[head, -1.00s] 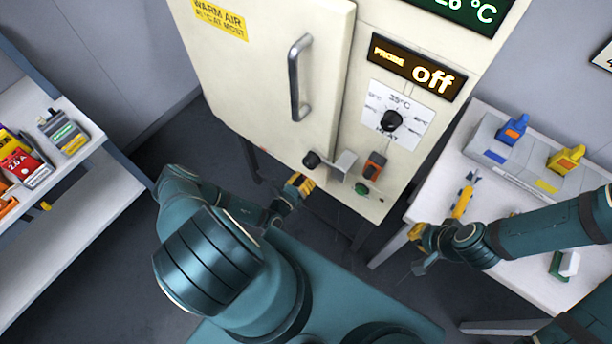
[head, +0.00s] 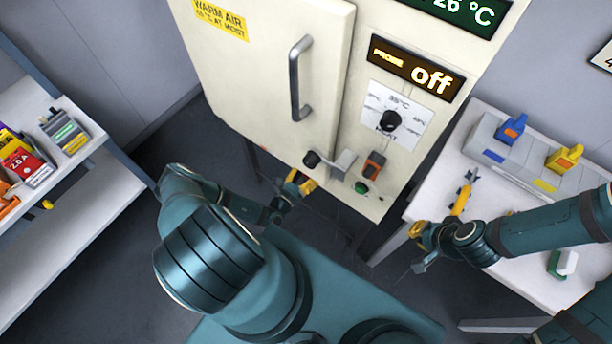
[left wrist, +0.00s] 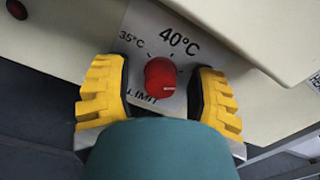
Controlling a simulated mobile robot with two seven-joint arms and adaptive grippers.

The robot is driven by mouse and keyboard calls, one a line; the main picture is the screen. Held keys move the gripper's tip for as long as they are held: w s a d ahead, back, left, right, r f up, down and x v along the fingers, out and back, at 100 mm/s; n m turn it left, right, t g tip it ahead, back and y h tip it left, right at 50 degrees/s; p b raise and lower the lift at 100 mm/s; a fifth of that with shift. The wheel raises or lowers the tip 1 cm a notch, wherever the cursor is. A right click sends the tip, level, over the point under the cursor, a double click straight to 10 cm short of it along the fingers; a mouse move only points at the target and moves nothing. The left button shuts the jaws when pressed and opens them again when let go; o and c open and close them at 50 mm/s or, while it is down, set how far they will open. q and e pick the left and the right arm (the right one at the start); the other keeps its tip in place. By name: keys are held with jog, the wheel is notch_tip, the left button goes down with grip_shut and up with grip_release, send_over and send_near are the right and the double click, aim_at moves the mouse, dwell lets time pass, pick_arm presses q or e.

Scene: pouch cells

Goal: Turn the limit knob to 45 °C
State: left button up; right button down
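The red limit knob (left wrist: 160,77) sits on a grey plate (left wrist: 139,22) marked LIMIT, with 35°C and 40°C legible in the left wrist view. A small pale mark shows on the knob; I cannot tell its exact setting. My left gripper (left wrist: 160,100) is open, its yellow fingers apart on either side of the knob, with visible gaps. In the head view my left gripper (head: 299,184) is below the cabinet's front, and I cannot make out the limit knob there. My right gripper (head: 419,248) looks open and empty beside the white table.
The cream cabinet (head: 250,90) carries a heat knob (head: 389,121), a probe display (head: 417,68) reading off, a door handle (head: 298,78) and a protruding bracket (head: 343,163). The white table (head: 425,195) stands right; a shelf (head: 95,190) with packs stands left.

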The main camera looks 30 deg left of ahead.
pick_arm(q)
jog(key=shift+s+f, duration=0.1)
jog(key=shift+s, duration=0.05)
jog(key=s, duration=1.1)
jog(key=shift+s+a, duration=0.4)
